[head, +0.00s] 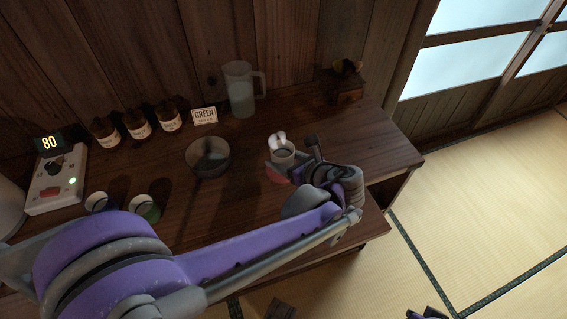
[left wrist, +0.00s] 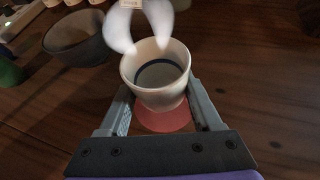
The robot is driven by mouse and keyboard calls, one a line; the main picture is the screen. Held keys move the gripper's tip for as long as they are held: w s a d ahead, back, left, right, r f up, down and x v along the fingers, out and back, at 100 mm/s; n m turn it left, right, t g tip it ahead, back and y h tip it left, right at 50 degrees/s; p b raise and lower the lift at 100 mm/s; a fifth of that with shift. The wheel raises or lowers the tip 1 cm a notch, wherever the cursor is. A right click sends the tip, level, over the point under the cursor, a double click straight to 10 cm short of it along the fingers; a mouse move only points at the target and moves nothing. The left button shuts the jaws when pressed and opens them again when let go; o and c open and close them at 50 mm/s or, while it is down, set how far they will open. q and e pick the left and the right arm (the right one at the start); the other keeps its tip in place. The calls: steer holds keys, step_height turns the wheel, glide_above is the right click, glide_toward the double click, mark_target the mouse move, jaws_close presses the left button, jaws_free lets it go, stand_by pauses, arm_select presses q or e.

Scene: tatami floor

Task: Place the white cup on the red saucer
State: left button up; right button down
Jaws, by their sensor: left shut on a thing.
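The white cup (left wrist: 157,75) is upright between the two fingers of my left gripper (left wrist: 158,108), which is shut on it. In the head view, the cup (head: 283,157) shows at the end of my left arm, with the left gripper (head: 292,164) around it. The red saucer (left wrist: 164,121) lies on the table under the cup, partly hidden by cup and gripper; its edge (head: 275,177) also shows in the head view. I cannot tell whether cup and saucer touch. A dark purple part of my right arm (head: 427,313) shows at the bottom edge; its jaws are unclear.
A white two-lobed object (left wrist: 141,22) stands right behind the cup. A dark bowl (head: 208,157) is left of it; a clear pitcher (head: 239,92) and small sign (head: 205,116) stand behind. Brown jars (head: 138,125) line the back left. The table's right end is mostly clear.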

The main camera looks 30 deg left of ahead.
arm_select(q)
steer(key=shift+f, duration=0.8)
steer(key=shift+f, duration=0.1)
steer(key=o, duration=1.5)
steer(key=shift+f, duration=0.1)
steer(key=shift+r, duration=0.25)
steer(key=p+v, duration=0.1)
steer(key=v, duration=1.1)
steer(key=shift+p, duration=0.3)
